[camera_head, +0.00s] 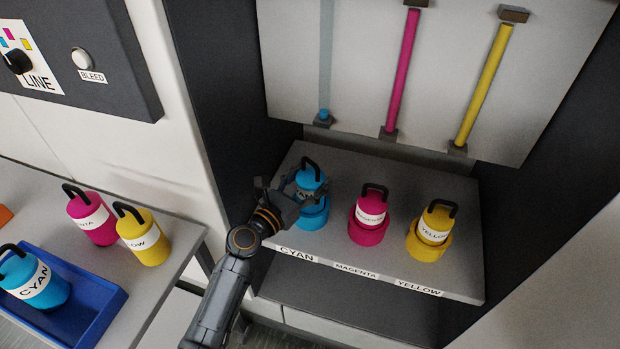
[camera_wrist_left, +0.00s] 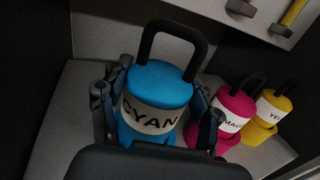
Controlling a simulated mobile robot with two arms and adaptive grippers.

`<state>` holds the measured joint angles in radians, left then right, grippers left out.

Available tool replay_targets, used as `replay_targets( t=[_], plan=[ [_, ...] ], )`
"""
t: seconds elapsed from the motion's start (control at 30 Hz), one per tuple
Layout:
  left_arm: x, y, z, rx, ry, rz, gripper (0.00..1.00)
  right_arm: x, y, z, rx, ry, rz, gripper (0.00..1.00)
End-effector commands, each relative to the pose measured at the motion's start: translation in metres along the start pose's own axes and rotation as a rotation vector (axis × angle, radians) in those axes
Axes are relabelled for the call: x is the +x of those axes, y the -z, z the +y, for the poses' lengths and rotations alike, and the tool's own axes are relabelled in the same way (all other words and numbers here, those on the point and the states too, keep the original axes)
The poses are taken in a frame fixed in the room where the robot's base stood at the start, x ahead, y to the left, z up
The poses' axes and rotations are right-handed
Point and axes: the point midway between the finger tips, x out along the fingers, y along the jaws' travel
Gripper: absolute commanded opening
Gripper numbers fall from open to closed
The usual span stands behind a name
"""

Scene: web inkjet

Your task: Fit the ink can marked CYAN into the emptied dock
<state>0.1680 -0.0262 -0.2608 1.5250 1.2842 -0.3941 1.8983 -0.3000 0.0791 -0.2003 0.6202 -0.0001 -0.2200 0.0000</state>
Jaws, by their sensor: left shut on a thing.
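A cyan ink can (camera_head: 309,179) with a black handle and a white label is at the left end of the dock shelf, at the cyan dock (camera_head: 313,216) above the CYAN shelf label. My left gripper (camera_head: 298,193) is shut around this can. In the left wrist view the can (camera_wrist_left: 160,85) stands between the fingers, its label reading CYAN. Whether it is fully seated cannot be told, since the gripper hides part of it. My right gripper is not in view.
Magenta (camera_head: 368,224) and yellow (camera_head: 430,235) cans stand in their docks to the right. Spare magenta (camera_head: 88,228) and yellow (camera_head: 150,250) cans stand on the left table. Above the shelf, the cyan tube (camera_head: 326,60) shows colour only at its bottom. A dark wall stands left of the shelf.

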Motion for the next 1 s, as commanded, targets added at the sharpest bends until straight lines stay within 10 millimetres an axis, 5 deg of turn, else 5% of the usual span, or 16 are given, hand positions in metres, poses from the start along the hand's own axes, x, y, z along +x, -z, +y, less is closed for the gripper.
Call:
replay_targets(
  t=[1.0],
  plan=[
    [0.000,0.024,0.000,-0.001,0.000,-0.004,0.12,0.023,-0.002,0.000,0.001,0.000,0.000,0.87]
  ],
)
